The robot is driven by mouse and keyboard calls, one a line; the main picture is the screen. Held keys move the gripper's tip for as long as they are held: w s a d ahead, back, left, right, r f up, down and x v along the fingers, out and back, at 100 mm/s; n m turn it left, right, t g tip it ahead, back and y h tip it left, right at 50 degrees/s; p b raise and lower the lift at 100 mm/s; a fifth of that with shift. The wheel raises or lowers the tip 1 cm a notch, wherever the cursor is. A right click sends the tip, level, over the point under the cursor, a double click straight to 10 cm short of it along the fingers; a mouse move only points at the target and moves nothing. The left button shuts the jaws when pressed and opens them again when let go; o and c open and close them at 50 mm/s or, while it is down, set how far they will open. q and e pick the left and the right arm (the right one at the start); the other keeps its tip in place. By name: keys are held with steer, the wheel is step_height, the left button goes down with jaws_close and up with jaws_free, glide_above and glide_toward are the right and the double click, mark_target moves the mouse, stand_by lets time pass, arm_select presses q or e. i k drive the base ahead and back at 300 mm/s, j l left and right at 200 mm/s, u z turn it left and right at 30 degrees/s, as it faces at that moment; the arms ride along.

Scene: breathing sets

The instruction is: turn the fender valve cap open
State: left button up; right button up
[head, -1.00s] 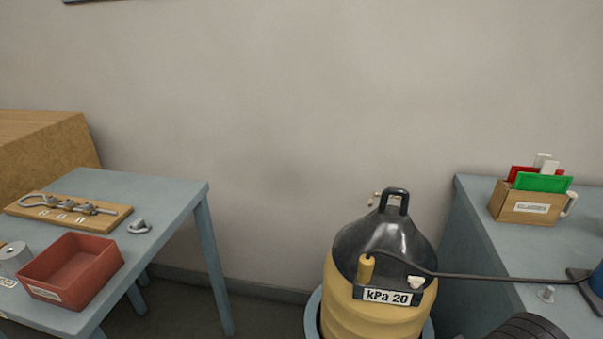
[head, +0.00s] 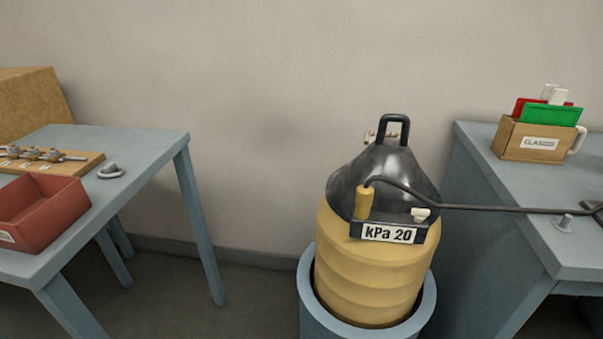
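The fender (head: 370,262) is a ribbed yellow body with a black cone top (head: 388,170) and a black loop handle (head: 394,118). It stands upright in a blue-grey round holder (head: 312,300). A small white cap-like piece (head: 420,214) sits at the front right of its top, just above the "kPa 20" plate (head: 389,233). A yellow plug (head: 364,202) on a dark hose (head: 490,209) is beside it on the left. Small brass fittings (head: 369,137) show behind the handle. I cannot tell for sure which piece is the valve cap. Neither gripper is in view.
The left table (head: 140,150) holds a red tray (head: 45,205), a wooden board (head: 85,162) with metal fittings, and a grey knob (head: 111,171). Floor shows between.

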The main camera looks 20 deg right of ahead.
mark_target(420, 215)
steer(key=z, duration=1.4)
